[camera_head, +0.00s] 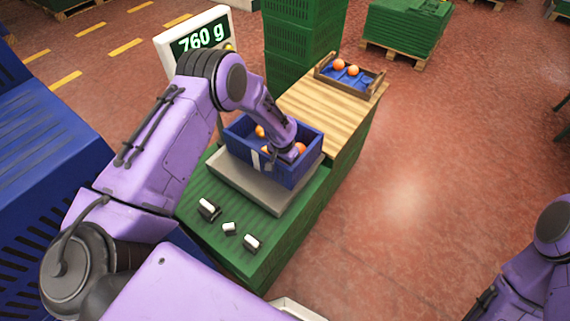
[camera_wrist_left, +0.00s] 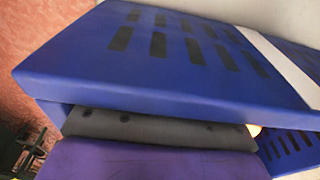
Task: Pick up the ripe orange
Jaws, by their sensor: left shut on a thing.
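My left gripper (camera_head: 283,157) reaches down into a blue crate (camera_head: 243,157) on a grey scale platform; its fingertips are hidden by the crate wall and my arm. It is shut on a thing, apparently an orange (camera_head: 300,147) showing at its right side. Another orange (camera_head: 260,131) lies in the crate to the left of my wrist. I cannot tell which one is ripe. My right gripper is out of view.
A scale display (camera_head: 197,38) reads 760 g. A small tray (camera_head: 375,83) with two oranges stands on the wooden top behind. Tall green crates (camera_head: 300,35) stand behind.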

